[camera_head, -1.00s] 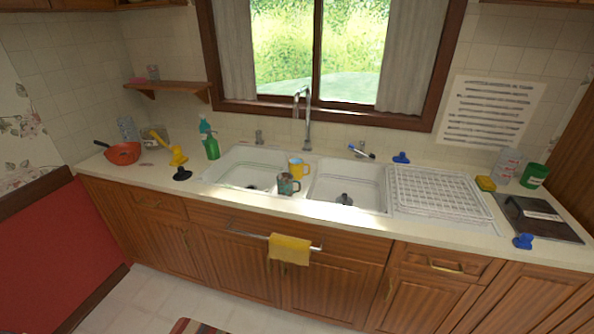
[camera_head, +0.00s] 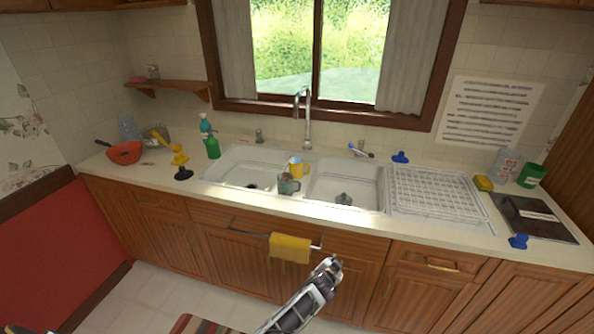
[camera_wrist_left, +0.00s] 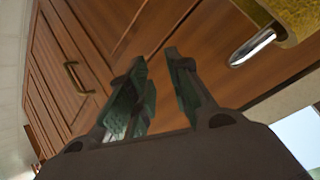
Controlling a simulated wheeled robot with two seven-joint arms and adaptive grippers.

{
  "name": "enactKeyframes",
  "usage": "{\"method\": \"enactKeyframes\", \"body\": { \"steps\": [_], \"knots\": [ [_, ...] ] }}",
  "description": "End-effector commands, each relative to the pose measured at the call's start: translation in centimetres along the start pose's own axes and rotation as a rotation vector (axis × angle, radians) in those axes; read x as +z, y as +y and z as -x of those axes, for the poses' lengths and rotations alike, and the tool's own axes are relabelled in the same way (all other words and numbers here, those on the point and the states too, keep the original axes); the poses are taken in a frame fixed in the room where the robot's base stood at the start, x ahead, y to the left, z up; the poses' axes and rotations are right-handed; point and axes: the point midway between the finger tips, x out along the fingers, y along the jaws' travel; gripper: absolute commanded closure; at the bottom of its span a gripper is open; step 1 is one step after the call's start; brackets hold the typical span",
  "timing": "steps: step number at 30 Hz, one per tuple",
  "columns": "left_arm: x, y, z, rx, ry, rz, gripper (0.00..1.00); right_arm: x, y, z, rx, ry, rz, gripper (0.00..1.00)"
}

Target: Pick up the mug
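Two mugs stand close together on the divider between the sink basins. One is yellow (camera_head: 298,166) at the back, and one is grey-green with a reddish part (camera_head: 286,185) in front, partly overlapping it. My left gripper (camera_head: 334,263) reaches up from the bottom of the head view, in front of the cabinet doors and below the counter edge. It is well below and apart from both mugs. In the left wrist view its dark green-padded fingers (camera_wrist_left: 158,60) stand apart with nothing between them. The mugs are not in that view. My right gripper is not in view.
A towel bar (camera_wrist_left: 252,46) with a yellow towel (camera_head: 290,248) juts from the cabinet front near my left gripper. A faucet (camera_head: 308,125) rises behind the mugs. A green bottle (camera_head: 213,148) stands left of the sink, a dish rack (camera_head: 432,192) right.

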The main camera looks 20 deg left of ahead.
Motion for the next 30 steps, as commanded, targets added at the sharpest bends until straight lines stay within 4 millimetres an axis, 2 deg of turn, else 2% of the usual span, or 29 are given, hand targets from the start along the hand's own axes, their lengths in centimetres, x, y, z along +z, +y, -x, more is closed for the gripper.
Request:
{"method": "enactKeyframes", "body": {
  "steps": [1, 6, 9, 15, 23, 30],
  "knots": [
    [-1.7, -0.9, 0.8, -0.028, 0.008, 0.004, 0.8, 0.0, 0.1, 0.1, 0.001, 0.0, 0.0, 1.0],
    [-6.0, -3.9, 3.6, -0.134, 0.011, 0.039, 0.8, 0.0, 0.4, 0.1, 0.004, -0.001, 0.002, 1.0],
    [-7.9, -5.9, 5.5, -0.206, 0.006, 0.077, 0.8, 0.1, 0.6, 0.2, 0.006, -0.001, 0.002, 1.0],
    [-10.2, -10.0, 9.7, -0.364, -0.009, 0.192, 0.8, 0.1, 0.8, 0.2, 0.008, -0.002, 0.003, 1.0],
    [-10.6, -15.0, 15.4, -0.587, -0.037, 0.408, 0.8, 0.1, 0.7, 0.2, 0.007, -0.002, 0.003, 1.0],
    [-8.7, -18.1, 19.8, -0.786, -0.066, 0.633, 0.8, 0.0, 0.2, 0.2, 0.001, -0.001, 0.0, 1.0]
  ]
}}
